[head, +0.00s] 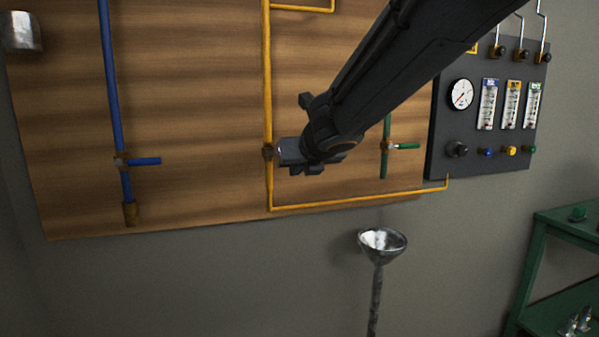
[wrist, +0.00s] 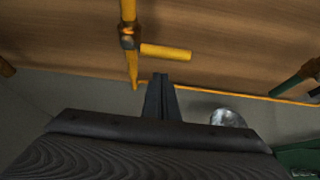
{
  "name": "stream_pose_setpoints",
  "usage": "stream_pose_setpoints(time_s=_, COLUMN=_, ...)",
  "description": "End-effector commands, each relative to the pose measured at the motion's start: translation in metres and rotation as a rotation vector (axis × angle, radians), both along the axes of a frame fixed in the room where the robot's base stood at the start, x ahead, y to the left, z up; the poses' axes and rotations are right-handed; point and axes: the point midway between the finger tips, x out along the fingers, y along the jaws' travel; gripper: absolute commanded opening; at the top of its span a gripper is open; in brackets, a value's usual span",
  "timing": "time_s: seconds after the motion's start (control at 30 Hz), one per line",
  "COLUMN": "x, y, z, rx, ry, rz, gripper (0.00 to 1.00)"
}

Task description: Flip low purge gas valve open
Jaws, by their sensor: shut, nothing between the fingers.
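Whether the tips touch the handle I cannot tell. In the head view my gripper hides the handle. No label shows which valve is the low purge gas one.
A blue valve handle (head: 146,161) is at the left and a green valve handle (head: 406,146) at the right, both sticking out sideways. A dark gauge panel (head: 470,145) hangs further right. A metal funnel (head: 382,241) stands below the board.

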Motion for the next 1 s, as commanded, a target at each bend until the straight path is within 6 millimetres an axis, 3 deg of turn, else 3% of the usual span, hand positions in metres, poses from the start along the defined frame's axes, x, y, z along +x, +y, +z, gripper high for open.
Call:
stream_pose_setpoints(time_s=0.3, x=0.003, y=0.001, z=0.021, rx=0.000, ry=0.002, rz=-0.001, gripper=0.00)
stream_pose_setpoints(time_s=1.0, x=0.011, y=0.000, z=0.025, rx=-0.062, ry=-0.015, rz=-0.002, gripper=0.00)
